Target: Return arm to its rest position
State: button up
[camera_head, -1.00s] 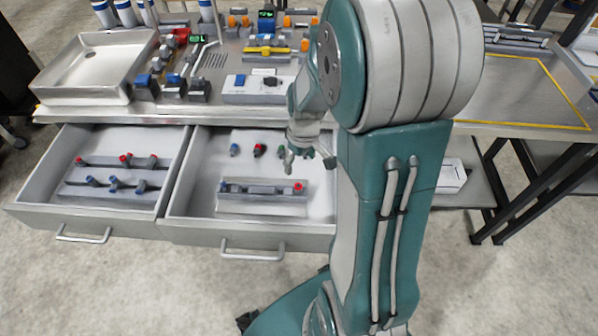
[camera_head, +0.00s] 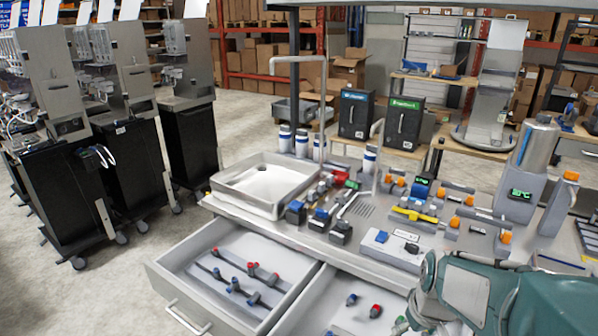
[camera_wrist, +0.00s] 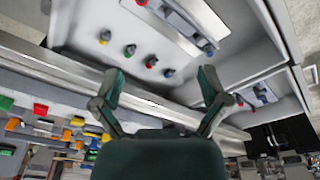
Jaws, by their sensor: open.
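My gripper (camera_wrist: 158,92) shows in the wrist view with its two dark green fingers spread wide and nothing between them. It points at the right open drawer (camera_wrist: 228,62), where several small red, blue, green and yellow-topped parts (camera_wrist: 130,50) lie apart from the fingers. In the head view part of my green and grey arm fills the lower right corner, over the right side of that drawer (camera_head: 300,300). The fingertips are hidden or cut off there.
The left drawer (camera_head: 165,275) is also open and holds several red and blue fittings. The bench carries a sink (camera_head: 225,185), valves and a switch box (camera_head: 385,250). Black cabinets (camera_head: 115,185) stand at the left. Bare floor (camera_head: 85,300) lies in front of them.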

jog(key=s+a+r+m+t, duration=0.1)
jog(key=s+a+r+t, duration=0.2)
jog(key=s+a+r, duration=0.4)
jog(key=s+r, duration=0.3)
jog(key=r, duration=0.1)
jog(key=shift+s+m+t, duration=0.2)
jog(key=shift+m+t, duration=0.1)
jog(key=shift+t, duration=0.1)
jog(key=shift+a, duration=0.15)
